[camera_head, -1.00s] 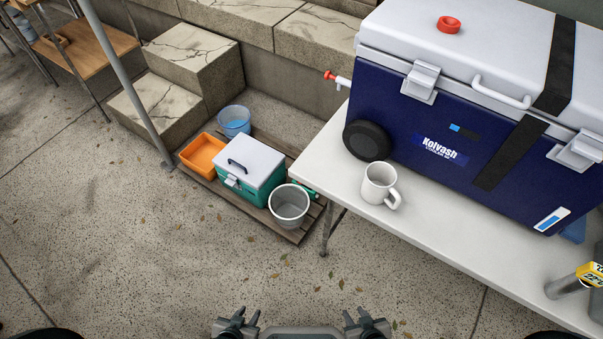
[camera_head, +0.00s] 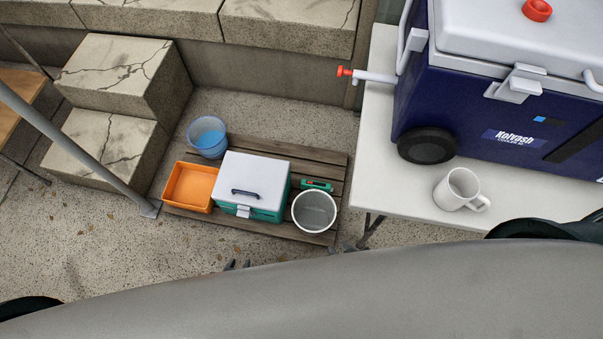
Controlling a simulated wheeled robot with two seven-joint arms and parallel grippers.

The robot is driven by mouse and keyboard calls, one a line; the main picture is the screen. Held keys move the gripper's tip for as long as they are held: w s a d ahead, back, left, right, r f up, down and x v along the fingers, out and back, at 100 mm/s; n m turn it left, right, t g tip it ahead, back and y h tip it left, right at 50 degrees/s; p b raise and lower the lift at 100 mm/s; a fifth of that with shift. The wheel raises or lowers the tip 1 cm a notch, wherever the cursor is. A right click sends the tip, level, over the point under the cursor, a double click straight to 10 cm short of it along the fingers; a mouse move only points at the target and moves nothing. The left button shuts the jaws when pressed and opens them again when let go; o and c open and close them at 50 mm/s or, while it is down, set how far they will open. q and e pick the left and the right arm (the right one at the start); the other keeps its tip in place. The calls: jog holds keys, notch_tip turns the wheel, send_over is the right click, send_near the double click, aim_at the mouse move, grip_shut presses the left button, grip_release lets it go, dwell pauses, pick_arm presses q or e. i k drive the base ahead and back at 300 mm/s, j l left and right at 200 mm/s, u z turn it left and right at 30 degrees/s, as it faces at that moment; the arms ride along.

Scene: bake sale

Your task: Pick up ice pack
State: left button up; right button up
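I cannot make out an ice pack. A small teal cooler box (camera_head: 250,186) with a shut white lid and dark handle sits on a low wooden pallet (camera_head: 325,157). A large dark-blue cooler (camera_head: 480,110) with a shut white lid stands on the white table at the right. The insides of both are hidden. Only the tips of my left gripper (camera_head: 237,264) show, below the teal box. Only the tips of my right gripper (camera_head: 346,247) show, below the grey bucket. My grey body hides the rest of both.
On the pallet are an orange tray (camera_head: 191,187), a blue bucket (camera_head: 208,137), a grey bucket (camera_head: 314,211) and a small green item (camera_head: 317,185). A white mug (camera_head: 460,188) stands on the white table (camera_head: 395,190). A slanted pole (camera_head: 75,150) and stone steps (camera_head: 120,90) are left.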

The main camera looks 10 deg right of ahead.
aim_at(307, 183)
jog(key=i+j+z, duration=0.1)
jog(key=j, duration=0.25)
jog(key=i+j, duration=0.25)
jog(key=j, duration=0.15)
jog(key=i+j+z, duration=0.15)
jog(key=j, duration=0.2)
